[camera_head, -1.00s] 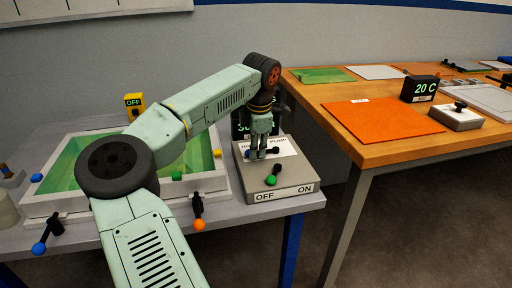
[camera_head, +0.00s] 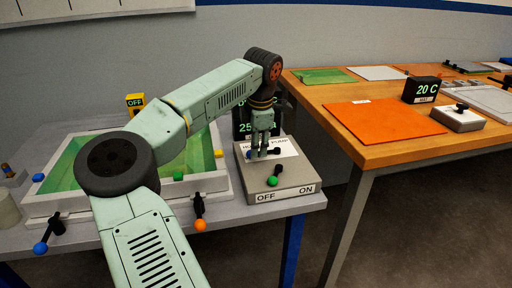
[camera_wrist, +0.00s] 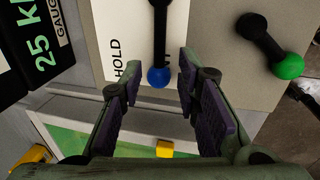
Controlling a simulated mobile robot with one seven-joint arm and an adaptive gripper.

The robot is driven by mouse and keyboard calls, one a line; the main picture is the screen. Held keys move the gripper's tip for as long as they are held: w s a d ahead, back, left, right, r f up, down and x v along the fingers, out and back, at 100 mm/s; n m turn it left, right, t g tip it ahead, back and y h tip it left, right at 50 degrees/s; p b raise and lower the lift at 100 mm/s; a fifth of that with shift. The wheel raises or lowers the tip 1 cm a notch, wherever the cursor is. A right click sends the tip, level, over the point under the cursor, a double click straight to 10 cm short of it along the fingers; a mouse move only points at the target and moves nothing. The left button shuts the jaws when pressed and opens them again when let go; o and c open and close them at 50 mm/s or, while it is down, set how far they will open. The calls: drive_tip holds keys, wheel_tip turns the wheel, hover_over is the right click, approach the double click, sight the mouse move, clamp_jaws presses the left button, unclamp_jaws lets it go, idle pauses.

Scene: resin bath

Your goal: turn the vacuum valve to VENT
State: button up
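The vacuum valve is a dark lever with a blue ball end (camera_wrist: 159,76) on a white label plate (camera_wrist: 121,25), where "HOLD" is readable; it also shows in the head view (camera_head: 276,151). Other lettering beside the lever is mostly covered. My gripper (camera_wrist: 158,70) is open, one finger on each side of the blue ball, with a visible gap on both sides in the wrist view. In the head view my gripper (camera_head: 262,152) is low over the grey control box (camera_head: 285,184). The gauge (camera_wrist: 39,46) reads 25 and a partly cut unit.
A second lever with a green ball (camera_wrist: 289,66) stands close by on the same box, above "OFF" and "ON" (camera_head: 272,178). The green bath (camera_head: 69,160) lies left, with an orange-ended lever (camera_head: 200,224) in front. A wooden table (camera_head: 386,154) stands right.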

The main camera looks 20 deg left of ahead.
wheel_tip(320, 180, up, 10)
drive_tip(key=s+d, duration=0.1)
drive_tip(key=shift+s+r, duration=0.25)
drive_tip(key=shift+s, duration=0.1)
drive_tip(key=shift+d, duration=0.1)
